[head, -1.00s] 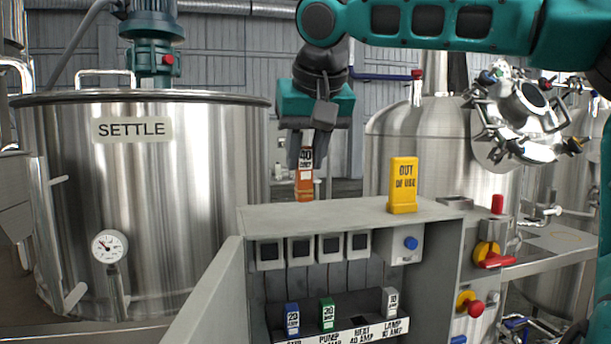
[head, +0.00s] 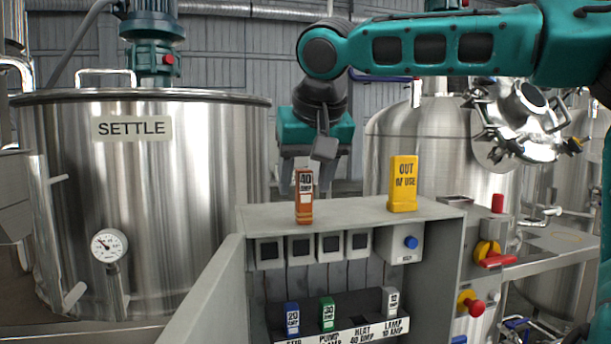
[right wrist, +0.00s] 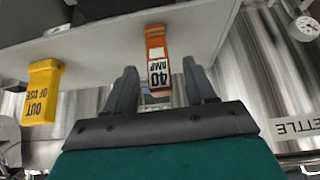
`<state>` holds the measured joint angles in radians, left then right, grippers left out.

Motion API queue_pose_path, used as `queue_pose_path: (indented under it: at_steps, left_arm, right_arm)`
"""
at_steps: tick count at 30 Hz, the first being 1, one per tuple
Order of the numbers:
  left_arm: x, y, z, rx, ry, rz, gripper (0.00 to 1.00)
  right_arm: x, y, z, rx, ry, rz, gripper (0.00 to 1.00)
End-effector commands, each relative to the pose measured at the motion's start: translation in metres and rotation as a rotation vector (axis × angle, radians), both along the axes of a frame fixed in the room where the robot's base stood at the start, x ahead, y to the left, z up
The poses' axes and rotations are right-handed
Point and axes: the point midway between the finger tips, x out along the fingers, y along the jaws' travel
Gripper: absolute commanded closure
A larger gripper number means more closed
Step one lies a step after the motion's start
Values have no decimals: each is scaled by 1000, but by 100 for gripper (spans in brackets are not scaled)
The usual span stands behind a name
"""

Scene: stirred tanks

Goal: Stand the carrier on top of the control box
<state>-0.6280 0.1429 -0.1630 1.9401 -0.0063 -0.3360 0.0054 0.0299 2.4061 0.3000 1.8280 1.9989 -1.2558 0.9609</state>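The orange carrier (head: 304,197), labelled 40 AMP, stands upright on the top of the grey control box (head: 345,213), near its left part. It also shows in the right wrist view (right wrist: 158,62). My right gripper (head: 308,178) is just behind and above the carrier. In the right wrist view my right gripper (right wrist: 160,85) is open, with one finger on each side of the carrier and gaps to both. My left gripper is in neither view.
A yellow OUT OF USE block (head: 403,184) stands on the box top to the right of the carrier. Blue (head: 292,319), green (head: 327,314) and grey (head: 390,301) carriers sit in the box. The SETTLE tank (head: 150,200) stands at left.

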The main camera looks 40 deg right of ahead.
Motion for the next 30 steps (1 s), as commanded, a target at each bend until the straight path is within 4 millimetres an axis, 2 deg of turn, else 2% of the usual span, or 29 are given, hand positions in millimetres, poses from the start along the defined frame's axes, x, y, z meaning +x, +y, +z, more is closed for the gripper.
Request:
queue_pose_path:
  at_steps: [8,11,21,25,30]
  left_arm:
    - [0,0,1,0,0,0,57]
    - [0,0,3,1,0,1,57]
    - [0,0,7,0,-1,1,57]
    - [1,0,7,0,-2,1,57]
    - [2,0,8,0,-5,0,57]
  right_arm:
    - [-1,0,7,-2,-1,-1,45]
    - [-7,4,19,-1,-4,1,45]
    - [-41,23,79,-2,-4,0,45]
    - [-50,28,95,-2,-2,1,45]
    - [-56,31,104,-1,-1,1,45]
